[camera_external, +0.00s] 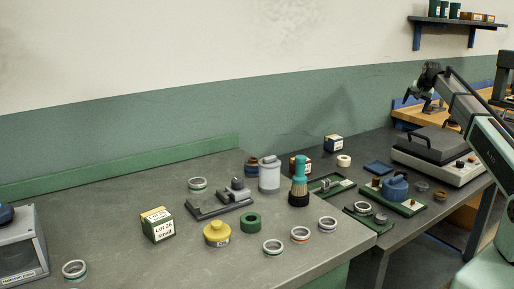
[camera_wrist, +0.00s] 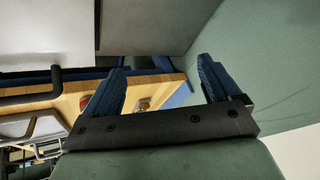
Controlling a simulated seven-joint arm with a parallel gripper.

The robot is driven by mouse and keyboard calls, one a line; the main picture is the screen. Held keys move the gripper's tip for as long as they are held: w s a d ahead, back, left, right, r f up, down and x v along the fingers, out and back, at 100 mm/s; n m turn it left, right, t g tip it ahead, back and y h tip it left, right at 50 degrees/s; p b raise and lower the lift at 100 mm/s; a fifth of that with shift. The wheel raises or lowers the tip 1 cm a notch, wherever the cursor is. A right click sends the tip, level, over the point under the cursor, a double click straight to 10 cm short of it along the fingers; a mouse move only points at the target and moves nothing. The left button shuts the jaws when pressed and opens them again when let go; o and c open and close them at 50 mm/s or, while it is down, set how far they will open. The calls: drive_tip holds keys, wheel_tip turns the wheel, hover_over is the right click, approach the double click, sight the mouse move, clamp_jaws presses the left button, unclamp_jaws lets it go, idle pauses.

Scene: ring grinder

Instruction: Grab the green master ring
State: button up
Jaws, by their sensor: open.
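A thick solid green ring (camera_external: 250,221) lies flat on the grey bench, just right of a yellow knobbed part (camera_external: 217,233). A metal ring with a green band (camera_external: 197,184) lies farther back, left of a dark fixture (camera_external: 220,201). Another metal ring with a greenish band (camera_external: 75,269) lies at the front left. I cannot tell for sure which is the master ring. My gripper (camera_external: 421,102) is high at the right, far from these rings. In the wrist view, my gripper (camera_wrist: 162,65) is open with nothing between its blue fingers; no green ring shows there.
Three metal rings lie near the front edge, one with an orange band (camera_external: 300,234). A teal brush (camera_external: 299,180) and grey canister (camera_external: 269,174) stand behind the solid green ring. A Lot 26 box (camera_external: 158,224) stands left. Dark trays and a grey machine (camera_external: 437,153) occupy the right bench.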

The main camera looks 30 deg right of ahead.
drive_tip(key=w+a+n+y, duration=0.1)
drive_tip(key=w+a+n, duration=0.35)
drive_tip(key=a, duration=1.25)
drive_tip(key=w+a+r+n+y, duration=0.1)
drive_tip(key=w+a+n+y, duration=0.35)
drive_tip(key=a, duration=1.25)
drive_tip(key=w+a+n+h, duration=0.15)
drive_tip(key=w+a, duration=0.55)
drive_tip(key=a, duration=1.1)
drive_tip(key=s+a+n+g+y, duration=0.1)
drive_tip(key=s+a+n, duration=0.35)
drive_tip(key=a, duration=1.05)
drive_tip(key=s+a+r+n+g+y, duration=0.1)
drive_tip(key=s+a+n, duration=0.35)
drive_tip(key=a, duration=1.15)
drive_tip(key=s+a+n+y, duration=0.15)
drive_tip(key=s+a, duration=0.45)
drive_tip(key=a, duration=0.9)
approach(199, 178)
drive_tip(key=shift+n+h, duration=0.4)
drive_tip(key=shift+h, duration=0.05)
drive_tip(key=s+a+f, duration=0.1)
drive_tip(key=a+f, duration=0.2)
drive_tip(key=shift+s, duration=0.35)
drive_tip(key=x, duration=0.4)
drive_tip(key=shift+w+a, duration=0.1)
drive_tip(key=shift+w, duration=0.25)
drive_tip(key=shift+w+a+f, duration=0.15)
drive_tip(key=shift+f, duration=0.3)
drive_tip(key=c, duration=1.3)
